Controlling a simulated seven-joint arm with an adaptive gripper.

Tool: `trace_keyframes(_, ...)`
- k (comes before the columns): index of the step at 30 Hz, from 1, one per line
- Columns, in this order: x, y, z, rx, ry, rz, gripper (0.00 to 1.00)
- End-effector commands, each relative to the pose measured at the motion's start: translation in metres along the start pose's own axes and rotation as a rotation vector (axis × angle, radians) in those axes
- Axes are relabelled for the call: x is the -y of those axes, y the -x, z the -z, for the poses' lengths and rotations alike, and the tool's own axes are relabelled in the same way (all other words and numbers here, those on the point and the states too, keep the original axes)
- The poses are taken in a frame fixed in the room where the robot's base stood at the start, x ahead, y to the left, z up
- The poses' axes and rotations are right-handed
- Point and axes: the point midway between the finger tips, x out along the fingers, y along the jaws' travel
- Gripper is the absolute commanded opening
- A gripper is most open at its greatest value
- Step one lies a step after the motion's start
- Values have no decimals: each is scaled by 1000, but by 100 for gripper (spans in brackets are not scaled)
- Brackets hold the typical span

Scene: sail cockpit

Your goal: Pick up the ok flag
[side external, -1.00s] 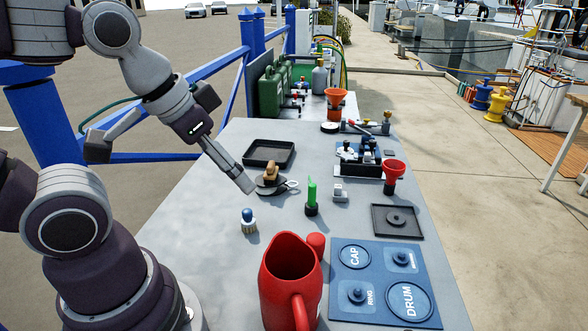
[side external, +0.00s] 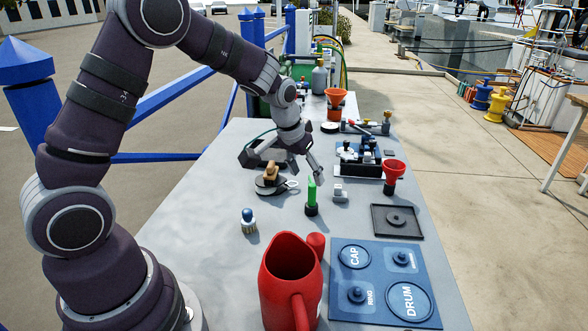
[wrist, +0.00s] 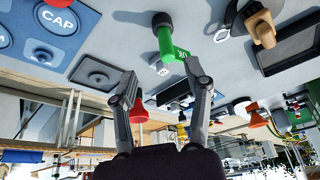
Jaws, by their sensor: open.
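The ok flag is a small green marker (side external: 312,190) standing upright in a dark round base on the grey table. In the wrist view the green flag (wrist: 172,46) bears white lettering and lies just past and between my fingertips. My gripper (side external: 318,174) is over the table close to the flag's top, slightly behind it in the side view. In the wrist view its two fingers (wrist: 160,72) are spread apart with nothing held between them. I cannot tell from these views whether a finger touches the flag.
A brown-handled tool (side external: 270,175) lies left of the flag and a small grey block (side external: 340,192) right of it. The front-left table is mostly clear.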

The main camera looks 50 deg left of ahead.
Motion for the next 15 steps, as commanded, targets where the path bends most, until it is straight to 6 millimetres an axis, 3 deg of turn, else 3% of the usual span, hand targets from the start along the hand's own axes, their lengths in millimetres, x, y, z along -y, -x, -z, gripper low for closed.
trace_keyframes(3, 0, -24, -2, 7, -1, 0, 50)
trace_keyframes(8, 1, -42, -1, 4, -1, -1, 50)
trace_keyframes(15, 8, -83, 2, 5, -1, -1, 50)
